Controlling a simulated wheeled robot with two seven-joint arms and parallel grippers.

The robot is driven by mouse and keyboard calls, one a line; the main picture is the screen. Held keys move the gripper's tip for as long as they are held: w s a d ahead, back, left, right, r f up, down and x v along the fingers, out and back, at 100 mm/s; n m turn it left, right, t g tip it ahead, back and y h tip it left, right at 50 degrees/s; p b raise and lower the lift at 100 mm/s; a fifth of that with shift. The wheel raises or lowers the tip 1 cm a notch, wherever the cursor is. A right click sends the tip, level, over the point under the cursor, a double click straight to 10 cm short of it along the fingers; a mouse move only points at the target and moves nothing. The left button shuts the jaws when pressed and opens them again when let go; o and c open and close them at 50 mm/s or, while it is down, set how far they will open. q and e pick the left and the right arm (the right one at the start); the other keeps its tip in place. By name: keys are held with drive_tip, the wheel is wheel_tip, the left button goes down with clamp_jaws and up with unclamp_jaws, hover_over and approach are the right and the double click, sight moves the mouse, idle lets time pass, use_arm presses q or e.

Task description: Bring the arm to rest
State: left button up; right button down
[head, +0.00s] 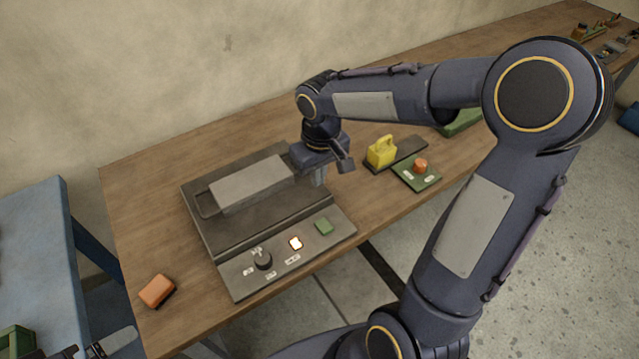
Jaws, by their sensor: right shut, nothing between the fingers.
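My right arm reaches in from the bottom right and bends back over the wooden table. My right gripper (333,170) points down just right of a dark machine (208,234) with a grey raised block (252,185) on top. Its jaws are shut and I see nothing held in them. Whether the fingertips touch the machine's right end I cannot tell. My left gripper does not show clearly enough to be identified.
The machine's front panel has a black knob (263,261), a lit button (296,243) and a green pad (324,226). A yellow handled block (381,152) and a green plate with an orange knob (420,165) stand right. An orange block (156,291) lies front left.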

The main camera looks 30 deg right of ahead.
idle(0.5)
drive_tip(key=s+a+r+m+t+y, duration=0.1)
drive_tip(key=s+a+r+t+y, duration=0.1)
drive_tip(key=s, duration=0.7)
drive_tip(key=s+a+r+m+t+y, duration=0.1)
drive_tip(key=s+a+r+t, duration=0.1)
drive_tip(key=s, duration=0.7)
drive_tip(key=shift+s+r+t+y, duration=0.15)
drive_tip(key=shift+r+t+y, duration=0.25)
drive_tip(key=shift+r, duration=0.15)
